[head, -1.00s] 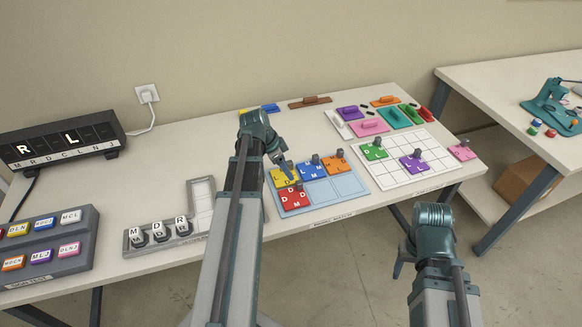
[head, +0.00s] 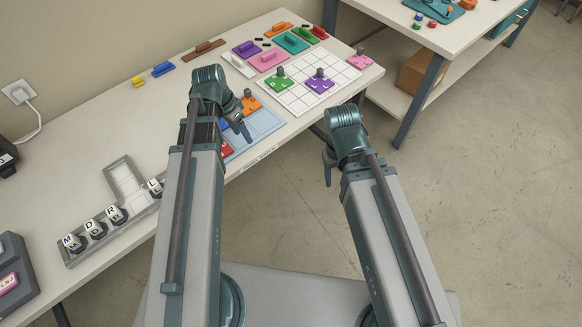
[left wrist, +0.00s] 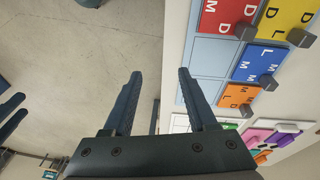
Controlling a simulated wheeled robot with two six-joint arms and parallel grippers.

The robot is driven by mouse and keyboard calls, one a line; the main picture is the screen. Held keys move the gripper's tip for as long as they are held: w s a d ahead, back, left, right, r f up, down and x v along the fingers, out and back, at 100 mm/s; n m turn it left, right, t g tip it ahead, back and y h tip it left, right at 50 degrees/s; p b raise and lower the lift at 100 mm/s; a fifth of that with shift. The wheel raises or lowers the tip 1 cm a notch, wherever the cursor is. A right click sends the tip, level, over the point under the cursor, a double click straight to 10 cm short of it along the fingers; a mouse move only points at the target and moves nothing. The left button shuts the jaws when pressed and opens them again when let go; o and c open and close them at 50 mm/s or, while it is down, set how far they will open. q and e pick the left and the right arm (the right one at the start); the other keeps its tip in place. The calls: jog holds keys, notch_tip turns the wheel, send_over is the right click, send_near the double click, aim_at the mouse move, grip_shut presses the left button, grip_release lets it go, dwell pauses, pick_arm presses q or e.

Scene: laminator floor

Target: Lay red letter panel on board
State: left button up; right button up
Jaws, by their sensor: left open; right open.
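The red letter panel (left wrist: 226,14) lies flat on the light blue gridded board (left wrist: 209,57) in the left wrist view, in a cell along the board's edge, beside the yellow and blue panels. In the head view only a sliver of the red panel (head: 227,149) shows past my left arm, on the blue board (head: 264,123). My left gripper (left wrist: 159,75) is open and empty, apart from the red panel, with floor between its fingers in the wrist view. My right gripper (head: 328,170) is open and empty over the floor, off the table's front edge.
An orange panel (head: 251,104) sits on the blue board. A white grid (head: 300,95) carries green and purple panels. Coloured handled pieces lie behind it. Letter blocks (head: 95,229) stand in a grey tray at left. Open floor (head: 480,200) is at right.

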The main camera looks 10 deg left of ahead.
pick_arm(q)
jog(key=s+d+n+y, duration=0.1)
jog(key=s+d, duration=0.4)
jog(key=d, duration=0.3)
jog(key=s+d+n+g+y, duration=0.1)
jog(key=s+d+y, duration=0.1)
jog(key=s+d, duration=0.4)
jog(key=d, duration=0.3)
jog(key=shift+d+f+n+y, duration=0.15)
jog(key=shift+d+n+y, duration=0.15)
jog(key=shift+n, duration=0.1)
